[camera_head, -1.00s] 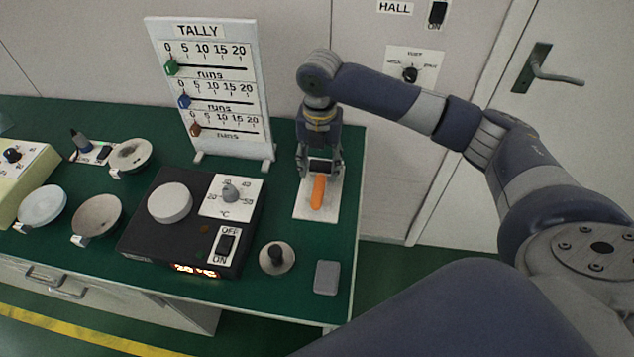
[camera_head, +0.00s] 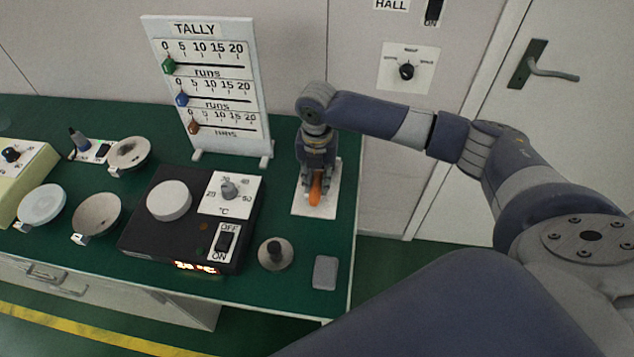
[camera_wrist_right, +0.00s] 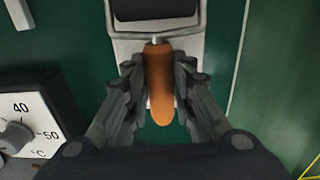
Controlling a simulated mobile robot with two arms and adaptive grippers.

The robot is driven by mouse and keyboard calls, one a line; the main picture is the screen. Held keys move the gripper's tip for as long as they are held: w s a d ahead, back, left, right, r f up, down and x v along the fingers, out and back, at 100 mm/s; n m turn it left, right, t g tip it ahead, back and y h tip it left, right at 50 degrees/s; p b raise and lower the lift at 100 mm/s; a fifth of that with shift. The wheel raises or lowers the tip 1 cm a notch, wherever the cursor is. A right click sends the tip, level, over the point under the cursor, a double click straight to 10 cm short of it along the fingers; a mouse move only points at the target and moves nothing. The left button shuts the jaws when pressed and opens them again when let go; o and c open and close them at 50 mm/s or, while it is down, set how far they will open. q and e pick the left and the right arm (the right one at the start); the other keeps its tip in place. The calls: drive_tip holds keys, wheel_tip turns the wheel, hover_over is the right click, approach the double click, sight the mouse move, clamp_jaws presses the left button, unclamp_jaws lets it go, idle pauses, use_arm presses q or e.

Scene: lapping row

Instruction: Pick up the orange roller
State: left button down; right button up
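The orange roller lies on a white mat (camera_head: 329,207) at the right end of the green bench. Its orange handle (camera_head: 315,190) points toward the bench front. In the right wrist view the orange handle (camera_wrist_right: 159,85) runs down the middle, with the dark roller head (camera_wrist_right: 155,8) in its wire frame at the top edge. My right gripper (camera_head: 315,186) is down over the handle. Its fingers (camera_wrist_right: 159,75) lie close on both sides of the handle and appear shut on it. The roller still rests on the mat. My left gripper is not in view.
A black hotplate (camera_head: 150,235) stands left of the mat, and a white tally board (camera_head: 224,145) behind it. A black-knobbed round weight (camera_head: 275,254) and a grey block (camera_head: 325,272) lie nearer the front edge. Several dishes stand at left.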

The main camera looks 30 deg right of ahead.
clamp_jaws()
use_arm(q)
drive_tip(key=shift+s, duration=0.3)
